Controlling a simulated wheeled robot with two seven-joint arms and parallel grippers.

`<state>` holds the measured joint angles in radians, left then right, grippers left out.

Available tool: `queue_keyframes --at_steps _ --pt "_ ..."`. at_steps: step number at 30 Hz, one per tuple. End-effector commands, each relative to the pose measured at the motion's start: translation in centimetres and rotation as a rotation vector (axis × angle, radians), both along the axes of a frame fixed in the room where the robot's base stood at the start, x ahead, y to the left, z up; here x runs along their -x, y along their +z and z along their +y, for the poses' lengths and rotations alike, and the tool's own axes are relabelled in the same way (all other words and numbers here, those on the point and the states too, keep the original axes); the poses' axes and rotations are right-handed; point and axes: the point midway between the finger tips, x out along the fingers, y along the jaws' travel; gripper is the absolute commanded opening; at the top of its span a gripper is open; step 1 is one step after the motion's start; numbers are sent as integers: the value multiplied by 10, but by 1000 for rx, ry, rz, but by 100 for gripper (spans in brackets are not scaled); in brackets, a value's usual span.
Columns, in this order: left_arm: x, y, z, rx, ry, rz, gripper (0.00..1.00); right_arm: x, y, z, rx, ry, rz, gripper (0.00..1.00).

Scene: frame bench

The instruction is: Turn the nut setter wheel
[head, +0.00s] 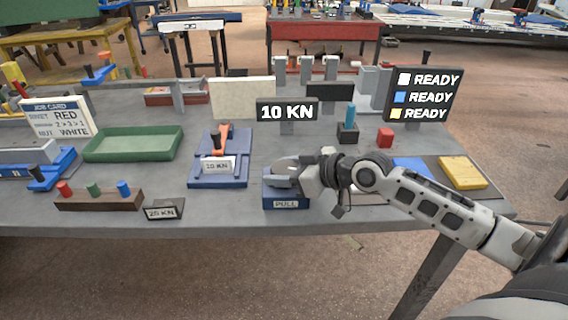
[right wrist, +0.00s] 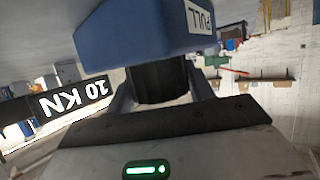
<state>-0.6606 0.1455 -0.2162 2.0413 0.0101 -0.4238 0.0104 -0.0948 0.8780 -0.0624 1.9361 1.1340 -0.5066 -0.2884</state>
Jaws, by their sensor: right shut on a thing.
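The blue block labelled PULL (head: 287,203) sits near the front edge of the bench, and it also shows at the top of the right wrist view (right wrist: 145,30). A dark ribbed wheel (right wrist: 158,82) sits against this block. My right gripper (head: 286,180) is at the block, its arm coming in from the right. In the right wrist view its fingers stand on both sides of the wheel, shut on it. In the head view the gripper hides the wheel. My left gripper is not in view.
A dark sign reading 10 KN (head: 287,112) stands behind the block. A blue fixture with an orange lever (head: 218,170) is to the left, and a 25 KN plate (head: 163,211) is near the front edge. A READY board (head: 422,96) and a red block (head: 385,138) are to the right.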

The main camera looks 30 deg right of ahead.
Motion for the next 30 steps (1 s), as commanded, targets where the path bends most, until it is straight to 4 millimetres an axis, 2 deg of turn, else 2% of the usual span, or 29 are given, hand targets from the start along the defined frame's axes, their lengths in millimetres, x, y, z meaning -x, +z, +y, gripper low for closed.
queue_keyframes --at_steps 1,4,15,28,29,30 --pt "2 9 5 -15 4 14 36 0 10 -1 -4 -29 3 30" --pt "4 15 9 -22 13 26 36 1 9 1 -6 -84 2 30" --pt "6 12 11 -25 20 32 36 0 1 2 -10 -296 -3 30" --pt "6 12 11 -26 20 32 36 1 2 0 -3 -332 -2 30" --pt "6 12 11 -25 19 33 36 1 2 0 -3 -332 -2 58" --pt "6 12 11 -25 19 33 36 1 2 0 -2 -332 -2 69"
